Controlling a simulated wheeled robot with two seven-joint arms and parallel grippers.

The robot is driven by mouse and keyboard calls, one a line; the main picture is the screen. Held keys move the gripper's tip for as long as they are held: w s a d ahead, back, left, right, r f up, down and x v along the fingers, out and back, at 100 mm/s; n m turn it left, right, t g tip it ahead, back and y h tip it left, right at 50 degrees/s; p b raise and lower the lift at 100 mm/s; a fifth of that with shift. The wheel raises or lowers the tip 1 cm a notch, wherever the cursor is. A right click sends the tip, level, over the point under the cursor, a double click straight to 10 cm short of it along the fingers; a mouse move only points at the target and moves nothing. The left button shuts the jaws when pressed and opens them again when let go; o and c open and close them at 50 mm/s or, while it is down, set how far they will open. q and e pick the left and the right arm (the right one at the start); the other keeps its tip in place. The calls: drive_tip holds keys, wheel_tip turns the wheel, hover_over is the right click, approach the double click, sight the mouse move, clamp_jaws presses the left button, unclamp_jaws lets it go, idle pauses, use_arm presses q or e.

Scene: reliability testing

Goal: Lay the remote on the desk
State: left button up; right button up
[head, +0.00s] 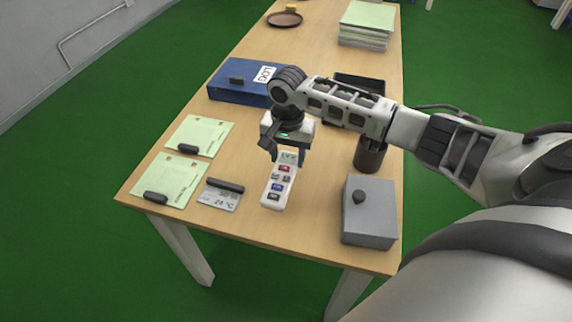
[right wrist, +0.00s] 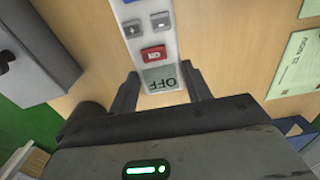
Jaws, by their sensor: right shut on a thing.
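The remote (head: 277,187) is white, with a small grey display at the end by my gripper and red, grey and blue buttons. My right gripper (head: 287,154) points down over the desk (head: 322,205) and is shut on the display end of the remote. In the right wrist view, the remote (right wrist: 146,35) runs away from between the two fingers (right wrist: 164,88), and its display reads OFF. I cannot tell whether the remote touches the desk top or hangs just above it. My left gripper is not in view.
A grey box (head: 369,214) and a dark cup (head: 369,155) stand right of the remote. A blue LOG box (head: 235,88) and a paper stack (head: 366,24) are farther back. Bare desk lies around the remote.

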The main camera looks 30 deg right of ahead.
sight(286, 164)
drive_tip(key=shift+w+d+f, duration=0.15)
drive_tip(key=shift+w+f, duration=0.4)
drive_tip(key=shift+f, duration=0.05)
wheel_tip(286, 164, down, 4)
drive_tip(key=shift+w+d+r, duration=0.1)
drive_tip(key=shift+w+r, duration=0.05)
drive_tip(key=shift+r, duration=0.1)
drive_tip(key=o, duration=1.1)
drive_tip(key=shift+c, duration=0.2)
drive_tip(key=shift+r, duration=0.1)
wheel_tip(286, 164, up, 12)
drive_tip(key=shift+f, duration=0.1)
